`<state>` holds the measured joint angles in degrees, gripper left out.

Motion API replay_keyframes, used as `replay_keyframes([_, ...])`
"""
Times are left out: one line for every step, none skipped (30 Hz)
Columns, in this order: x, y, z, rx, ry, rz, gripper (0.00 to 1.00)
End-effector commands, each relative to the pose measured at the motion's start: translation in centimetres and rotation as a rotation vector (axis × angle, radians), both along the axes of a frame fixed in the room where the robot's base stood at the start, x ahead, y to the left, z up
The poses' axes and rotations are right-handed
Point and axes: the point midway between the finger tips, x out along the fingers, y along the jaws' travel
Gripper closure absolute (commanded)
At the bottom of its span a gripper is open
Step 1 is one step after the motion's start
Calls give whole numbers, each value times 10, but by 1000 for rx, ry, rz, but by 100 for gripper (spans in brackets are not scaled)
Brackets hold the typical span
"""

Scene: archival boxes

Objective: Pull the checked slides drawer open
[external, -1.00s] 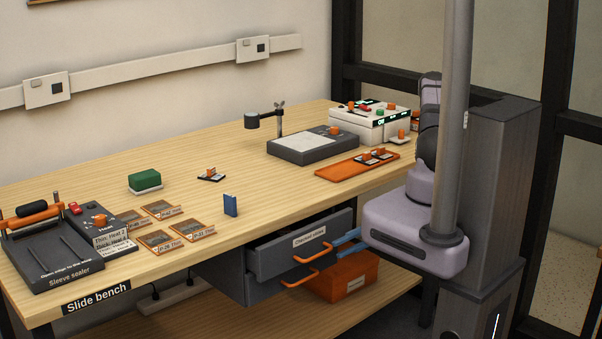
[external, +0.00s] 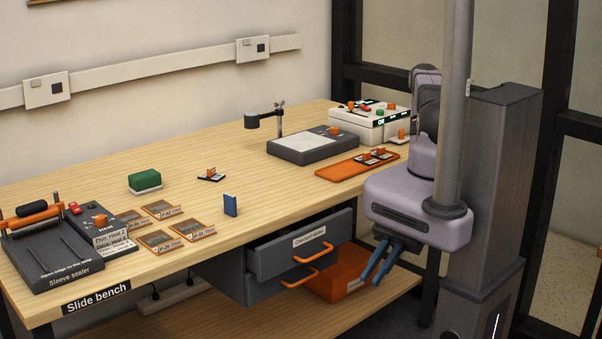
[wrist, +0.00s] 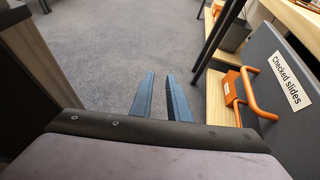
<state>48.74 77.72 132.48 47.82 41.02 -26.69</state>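The checked slides drawer (external: 275,256) is the upper grey drawer under the bench, with a white label and an orange handle (external: 320,256). It stands partly out, its dark inside showing along the top. In the wrist view the labelled drawer front (wrist: 283,118) and its orange handle (wrist: 259,98) are at the right. My gripper (external: 372,282) is right of the handle and apart from it, its blue fingers pointing down. In the wrist view the fingers (wrist: 160,76) have a gap between them, with only floor showing there.
A second grey drawer (external: 262,290) with an orange handle sits below. An orange box (external: 333,287) stands on the lower shelf (external: 220,318), behind my fingers. The bench top (external: 250,180) holds several slides and devices. Open floor (wrist: 110,50) lies ahead in the wrist view.

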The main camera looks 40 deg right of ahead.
Motion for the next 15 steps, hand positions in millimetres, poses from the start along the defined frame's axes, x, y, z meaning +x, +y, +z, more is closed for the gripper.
replay_keyframes([7,-1,-3,25,-101,19,84])
replay_keyframes([14,-1,-4,43,-166,20,84])
replay_keyframes([25,-3,-4,68,-252,10,84])
replay_keyframes([34,-4,-3,84,-317,-4,84])
replay_keyframes([44,-5,-1,100,-381,-17,84])
replay_keyframes([55,-7,2,116,-461,-34,84])
replay_keyframes([63,-9,4,124,-519,-46,84])
replay_keyframes([70,-12,6,130,-575,-58,84])
replay_keyframes([79,-14,9,135,-644,-71,84])
replay_keyframes([85,-17,11,137,-688,-81,84])
replay_keyframes([90,-19,12,138,-733,-89,84])
replay_keyframes([97,-21,15,138,-783,-100,84])
replay_keyframes([101,-23,16,135,-815,-107,84])
replay_keyframes([104,-25,18,134,-844,-113,84])
replay_keyframes([108,-27,19,132,-876,-117,84])
